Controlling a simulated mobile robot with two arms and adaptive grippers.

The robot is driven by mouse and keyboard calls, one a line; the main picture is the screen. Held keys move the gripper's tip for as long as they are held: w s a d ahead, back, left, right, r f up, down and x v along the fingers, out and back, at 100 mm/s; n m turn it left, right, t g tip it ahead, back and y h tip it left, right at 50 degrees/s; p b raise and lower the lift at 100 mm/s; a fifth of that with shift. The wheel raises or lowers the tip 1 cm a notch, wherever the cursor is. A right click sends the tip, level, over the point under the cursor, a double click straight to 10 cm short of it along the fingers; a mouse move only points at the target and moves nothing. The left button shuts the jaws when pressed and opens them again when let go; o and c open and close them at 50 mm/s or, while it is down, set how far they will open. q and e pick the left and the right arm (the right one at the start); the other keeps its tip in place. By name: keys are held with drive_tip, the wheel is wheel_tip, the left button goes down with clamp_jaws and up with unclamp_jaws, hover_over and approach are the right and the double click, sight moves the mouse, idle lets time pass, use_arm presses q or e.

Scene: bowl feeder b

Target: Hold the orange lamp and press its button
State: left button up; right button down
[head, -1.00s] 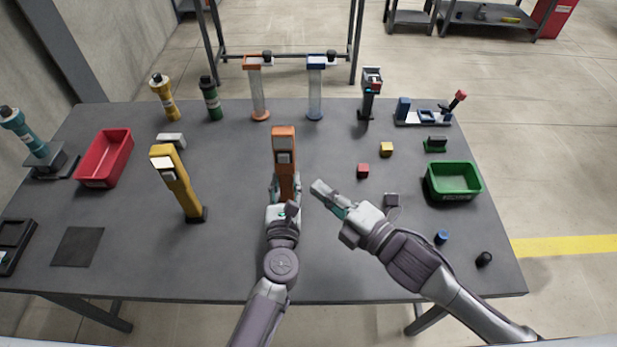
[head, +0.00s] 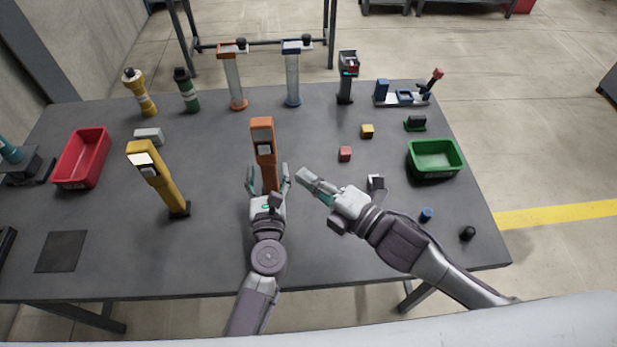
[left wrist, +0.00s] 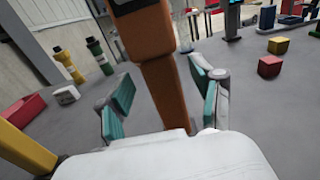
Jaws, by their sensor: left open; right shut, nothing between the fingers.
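The orange lamp (head: 264,137) stands upright near the middle of the table, with a grey panel on its head. In the left wrist view its orange post (left wrist: 165,85) rises between the teal finger pads. My left gripper (head: 268,178) is open, with one finger on each side of the lamp's lower post and gaps beside it. My right gripper (head: 303,175) is shut and empty, to the right of the lamp and apart from it, pointing up and left. The lamp's button cannot be made out. The lamp's base is hidden behind my left gripper.
A yellow lamp (head: 160,177) stands to the left. A red bin (head: 82,158) is at far left, a green bin (head: 434,160) at right. Red (head: 345,154) and yellow (head: 367,131) cubes lie right of the lamp. Taller devices line the back edge. The front left table is mostly clear.

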use_arm(q)
drive_tip(key=s+b, duration=0.2)
drive_tip(key=s, duration=1.7)
drive_tip(key=shift+a, duration=0.15)
drive_tip(key=shift+s, duration=0.1)
